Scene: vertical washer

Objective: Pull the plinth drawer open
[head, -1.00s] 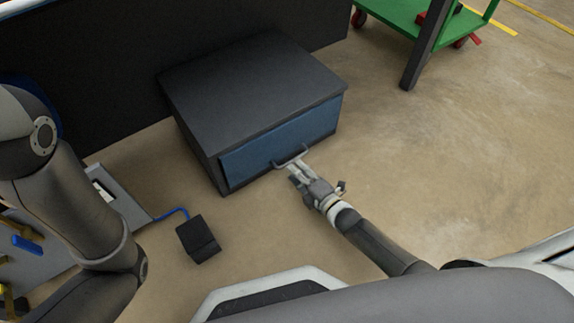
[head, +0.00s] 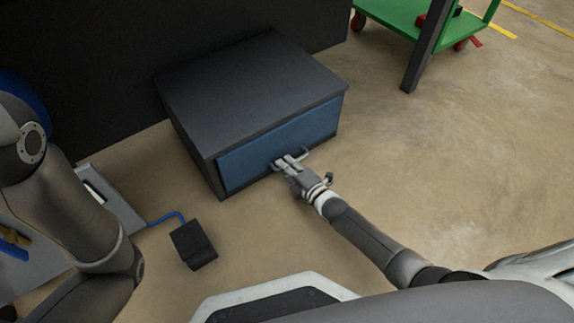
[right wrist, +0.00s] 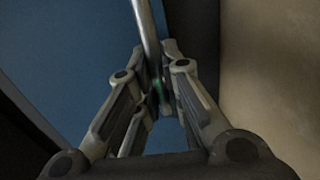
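The plinth is a dark grey box (head: 245,85) on the floor against a black panel. Its blue drawer front (head: 245,155) looks flush with the box, so the drawer is shut. A grey bar handle (head: 303,152) sticks out from the drawer front. My right gripper (head: 283,163) is at the handle, with its two fingers apart. In the right wrist view the handle bar (right wrist: 146,30) runs down between the fingers (right wrist: 155,65), in front of the blue drawer front (right wrist: 75,50). Firm contact with the bar is not clear. My left gripper is out of view.
A black pedal-like block (head: 193,245) with a blue cable lies on the floor left of my right arm. A green cart (head: 400,12) with red wheels stands at the upper right, near a dark post (head: 422,55). The floor right of the plinth is clear.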

